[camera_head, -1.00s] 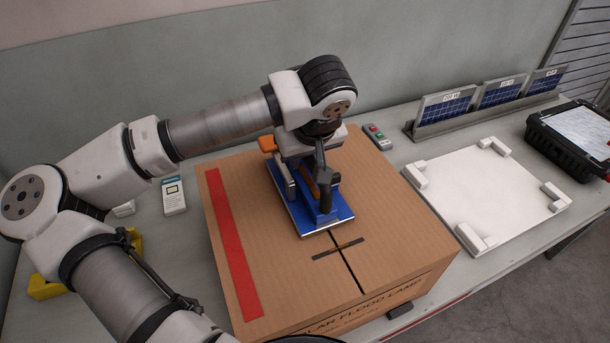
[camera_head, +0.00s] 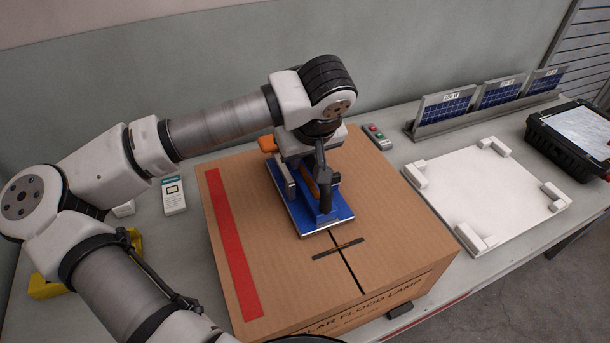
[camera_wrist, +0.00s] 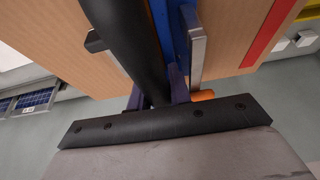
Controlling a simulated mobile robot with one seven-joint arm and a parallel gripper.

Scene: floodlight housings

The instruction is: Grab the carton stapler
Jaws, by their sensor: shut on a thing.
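The carton stapler has a blue base plate (camera_head: 312,212), an orange part and a dark handle. It sits on top of the closed cardboard carton (camera_head: 385,235), near the middle seam. My gripper (camera_head: 308,178) is above the stapler and shut on it, with its fingers on either side of the stapler's upper body. The exact contact between fingers and stapler is partly hidden by my wrist.
A white tray with corner blocks (camera_head: 490,195) lies right of the carton. Small solar panels (camera_head: 500,95) stand in a rack behind it, and a black case (camera_head: 575,135) is at far right. A small box with buttons (camera_head: 377,136) and a white device (camera_head: 173,196) flank the carton.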

